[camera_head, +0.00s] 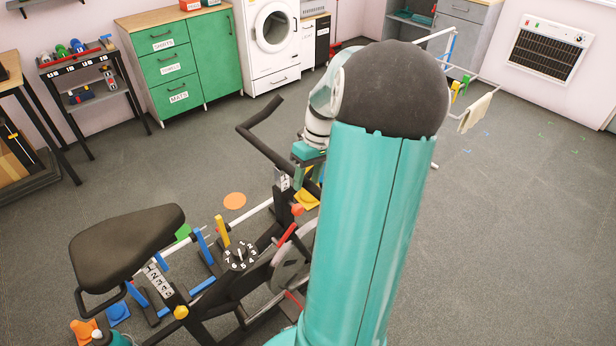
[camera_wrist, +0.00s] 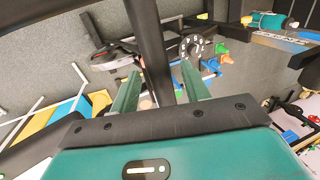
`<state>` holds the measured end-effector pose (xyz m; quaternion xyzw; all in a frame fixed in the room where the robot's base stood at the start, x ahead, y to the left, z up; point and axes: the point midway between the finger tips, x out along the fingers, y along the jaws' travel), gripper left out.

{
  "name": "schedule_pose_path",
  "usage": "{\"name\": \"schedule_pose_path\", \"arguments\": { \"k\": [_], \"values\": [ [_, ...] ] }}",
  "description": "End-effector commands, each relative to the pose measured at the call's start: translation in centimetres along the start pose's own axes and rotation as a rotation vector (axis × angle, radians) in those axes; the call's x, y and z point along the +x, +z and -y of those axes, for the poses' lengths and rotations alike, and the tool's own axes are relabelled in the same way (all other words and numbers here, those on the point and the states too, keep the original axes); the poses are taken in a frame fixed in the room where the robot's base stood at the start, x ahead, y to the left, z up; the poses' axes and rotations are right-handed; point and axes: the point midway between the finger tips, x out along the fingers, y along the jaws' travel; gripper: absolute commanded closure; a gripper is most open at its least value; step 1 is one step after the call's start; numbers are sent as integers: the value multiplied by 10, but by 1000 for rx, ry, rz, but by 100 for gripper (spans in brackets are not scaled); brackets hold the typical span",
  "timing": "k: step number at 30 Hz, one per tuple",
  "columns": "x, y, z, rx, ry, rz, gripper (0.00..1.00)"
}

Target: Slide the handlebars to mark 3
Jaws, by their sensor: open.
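The black handlebars (camera_head: 268,148) stand on the front of an exercise bike, left of my arm in the head view. A white numbered scale (camera_head: 284,181) is on the post below them; its digits are too small to read, and so is any pointer. My gripper (camera_wrist: 161,72) is open. In the wrist view a black bar (camera_wrist: 150,50), seemingly part of the handlebars, runs between its two green fingers, with room visible beside it. I cannot tell whether a finger touches it. My arm hides the right part of the handlebars in the head view.
The bike's black seat (camera_head: 128,245) and numbered dial (camera_head: 240,256) are at lower left. A green cabinet (camera_head: 182,60) and washing machine (camera_head: 272,40) stand at the back. A drying rack (camera_head: 452,50) is behind my arm. The floor at right is clear.

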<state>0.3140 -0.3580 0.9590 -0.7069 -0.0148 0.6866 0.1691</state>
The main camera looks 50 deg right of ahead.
Motion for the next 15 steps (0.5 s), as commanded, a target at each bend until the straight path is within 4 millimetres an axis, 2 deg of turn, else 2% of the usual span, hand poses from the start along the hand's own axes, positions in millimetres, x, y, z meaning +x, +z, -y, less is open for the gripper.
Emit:
{"name": "schedule_pose_path", "arguments": {
  "k": [7,13,14,15],
  "values": [
    [0,0,0,1,0,0,56],
    [0,0,0,1,0,0,95],
    [0,0,0,1,0,0,100],
    [0,0,0,1,0,0,100]
  ]
}}
